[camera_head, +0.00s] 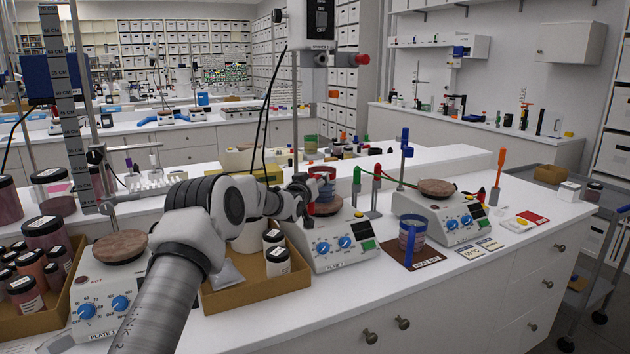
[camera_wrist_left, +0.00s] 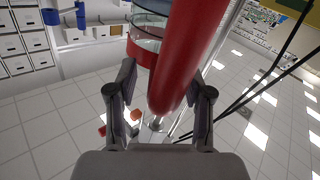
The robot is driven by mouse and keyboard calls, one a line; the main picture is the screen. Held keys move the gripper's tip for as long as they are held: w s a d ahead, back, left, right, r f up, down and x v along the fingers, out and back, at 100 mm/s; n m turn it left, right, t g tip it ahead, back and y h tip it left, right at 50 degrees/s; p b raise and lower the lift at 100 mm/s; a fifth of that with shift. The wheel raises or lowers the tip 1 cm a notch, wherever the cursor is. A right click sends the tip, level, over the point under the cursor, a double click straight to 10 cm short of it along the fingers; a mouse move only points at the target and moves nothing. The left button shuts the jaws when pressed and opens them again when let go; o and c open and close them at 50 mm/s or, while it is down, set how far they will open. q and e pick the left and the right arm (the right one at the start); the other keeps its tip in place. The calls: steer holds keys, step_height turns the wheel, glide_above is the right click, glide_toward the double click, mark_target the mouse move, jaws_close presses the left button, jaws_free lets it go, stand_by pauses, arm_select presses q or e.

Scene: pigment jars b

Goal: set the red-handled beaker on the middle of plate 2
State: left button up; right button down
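The red-handled beaker (camera_head: 322,172), clear with blue and red bands, appears to rest on the brown round top of plate 2 (camera_head: 328,209); the gripper partly hides its base. My left gripper (camera_head: 302,192) is at its left side. In the left wrist view, the thick red handle (camera_wrist_left: 182,55) is between the two fingers of my left gripper (camera_wrist_left: 160,75). A gap shows between the handle and the left finger, so the gripper looks open around it. The beaker glass (camera_wrist_left: 147,30) is behind the handle. My right gripper is not in view.
A blue-handled beaker (camera_head: 412,242) stands on a brown mat (camera_head: 398,254) to the right. Another hotplate (camera_head: 452,213) is behind it. Plate 1 (camera_head: 97,285) is at the left. A cardboard tray (camera_head: 240,297) with jars lies under my arm. Red and green-topped stands (camera_head: 375,190) rise right of plate 2.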

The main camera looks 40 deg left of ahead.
arm_select(q)
steer(key=shift+f, duration=0.1)
steer(key=shift+s+d, duration=0.1)
steer(key=shift+s, duration=0.35)
steer(key=v, duration=1.1)
steer(key=shift+d, duration=0.1)
